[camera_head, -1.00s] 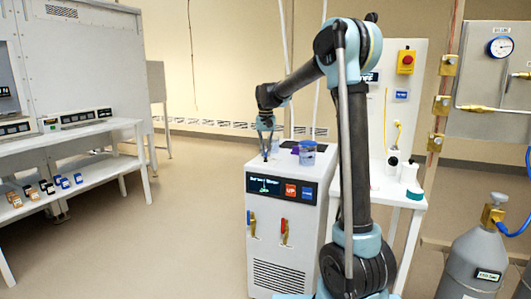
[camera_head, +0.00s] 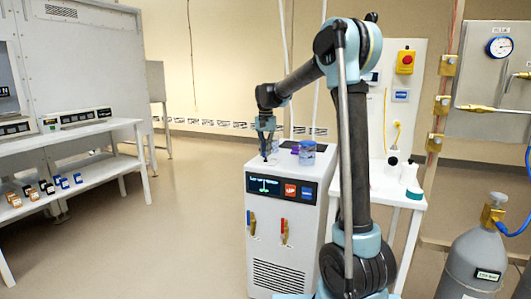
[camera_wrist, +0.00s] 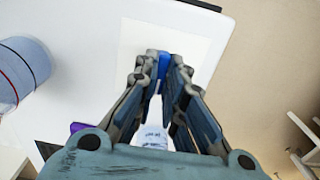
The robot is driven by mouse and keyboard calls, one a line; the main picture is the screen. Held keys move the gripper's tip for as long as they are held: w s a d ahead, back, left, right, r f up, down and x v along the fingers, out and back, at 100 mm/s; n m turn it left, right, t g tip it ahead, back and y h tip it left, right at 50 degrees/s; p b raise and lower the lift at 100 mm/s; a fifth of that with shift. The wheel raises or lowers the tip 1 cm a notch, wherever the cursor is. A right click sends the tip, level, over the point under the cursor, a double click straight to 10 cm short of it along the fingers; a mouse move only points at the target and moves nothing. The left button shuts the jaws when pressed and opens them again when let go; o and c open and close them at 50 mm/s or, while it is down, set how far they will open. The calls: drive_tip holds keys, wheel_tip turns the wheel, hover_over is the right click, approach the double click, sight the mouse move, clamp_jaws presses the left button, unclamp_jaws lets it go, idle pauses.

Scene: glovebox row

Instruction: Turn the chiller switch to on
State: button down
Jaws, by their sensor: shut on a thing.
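The chiller (camera_head: 275,262) is a white cabinet with a dark display panel (camera_head: 264,188) on its upper front. My gripper (camera_head: 266,154) points down at the left of its top. In the wrist view my gripper (camera_wrist: 160,75) has its fingers close together around a slim white and blue piece (camera_wrist: 153,132) with dark lettering. The piece's blue end shows between the fingertips, over a pale square plate (camera_wrist: 195,45) on the white top. I cannot tell whether this piece is the chiller switch, or which way a switch is set.
A white table (camera_head: 400,190) with bottles is at the right. A grey gas cylinder (camera_head: 475,262) stands front right.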

drive_tip(key=c, duration=1.7)
unclamp_jaws()
wheel_tip(320, 180, up, 12)
drive_tip(key=shift+w, duration=0.1)
